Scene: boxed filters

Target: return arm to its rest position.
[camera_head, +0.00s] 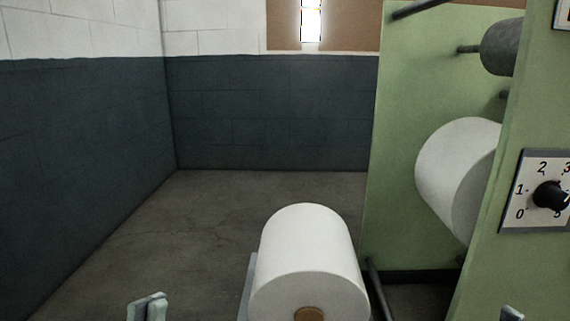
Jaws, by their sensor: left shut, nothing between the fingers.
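My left gripper (147,307) shows only as pale fingertips at the bottom edge, left of centre. Its fingers are together with nothing between them. It is apart from the white roll to its right. My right gripper (512,314) shows only as a small tip at the bottom right edge, so its finger opening cannot be seen. The rest of both arms is out of view.
A large white roll (308,250) with a brown core lies at bottom centre. A green machine (400,130) on the right holds another white roll (455,175), a grey roller (500,47) and a dial (549,194). Floor (190,240) at left is clear.

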